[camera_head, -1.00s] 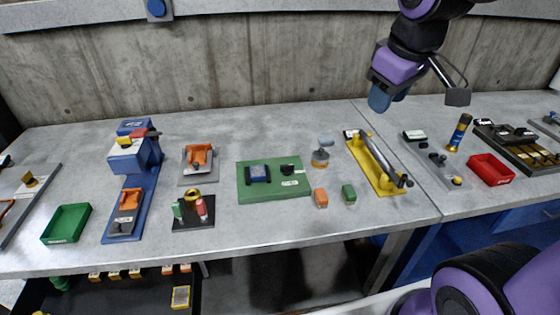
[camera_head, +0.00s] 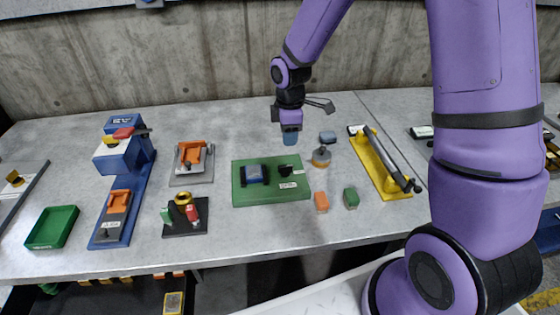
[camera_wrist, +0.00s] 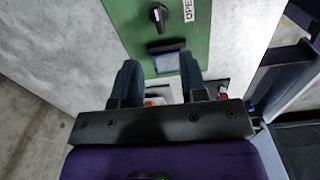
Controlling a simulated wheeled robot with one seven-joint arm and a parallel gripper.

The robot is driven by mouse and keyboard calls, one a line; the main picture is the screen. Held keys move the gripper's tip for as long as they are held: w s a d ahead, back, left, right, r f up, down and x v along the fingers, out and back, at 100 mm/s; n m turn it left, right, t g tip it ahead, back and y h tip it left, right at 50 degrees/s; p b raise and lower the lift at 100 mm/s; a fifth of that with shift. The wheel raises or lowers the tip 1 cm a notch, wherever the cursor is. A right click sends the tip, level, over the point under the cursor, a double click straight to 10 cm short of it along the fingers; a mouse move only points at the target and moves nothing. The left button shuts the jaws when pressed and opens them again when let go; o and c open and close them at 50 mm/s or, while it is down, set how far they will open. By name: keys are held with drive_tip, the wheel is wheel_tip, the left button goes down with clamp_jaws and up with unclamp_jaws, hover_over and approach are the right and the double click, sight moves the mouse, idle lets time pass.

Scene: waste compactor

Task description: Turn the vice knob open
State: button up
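The green board (camera_head: 240,197) lies on the bench in the head view and carries a small blue and black vice block (camera_head: 254,174). A black knob (camera_head: 286,170) sits to the block's right. In the wrist view the knob (camera_wrist: 158,14) stands on the green board (camera_wrist: 125,20) beside a white label (camera_wrist: 188,10) reading "OPE", cut off by the frame edge. My gripper (camera_head: 290,138) is above the bench, toward the wall side of the board, pointing down. In the wrist view my gripper (camera_wrist: 160,78) is open, its fingers apart with nothing held, and the knob is beyond the fingertips.
A round orange-and-grey part (camera_head: 321,157) and a yellow fixture (camera_head: 380,165) stand to the right. Orange (camera_head: 321,202) and green (camera_head: 351,198) blocks lie in front of these. An orange clamp on a grey plate (camera_head: 190,160) is to the left. The bench behind the board is mostly clear.

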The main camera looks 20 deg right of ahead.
sight(285, 170)
drive_tip(key=shift+n, duration=0.3)
drive_tip(key=f, duration=1.2)
drive_tip(key=shift+w+a+f, duration=0.1)
drive_tip(key=shift+w+a, duration=0.2)
drive_tip(key=shift+w, duration=0.05)
clamp_jaws()
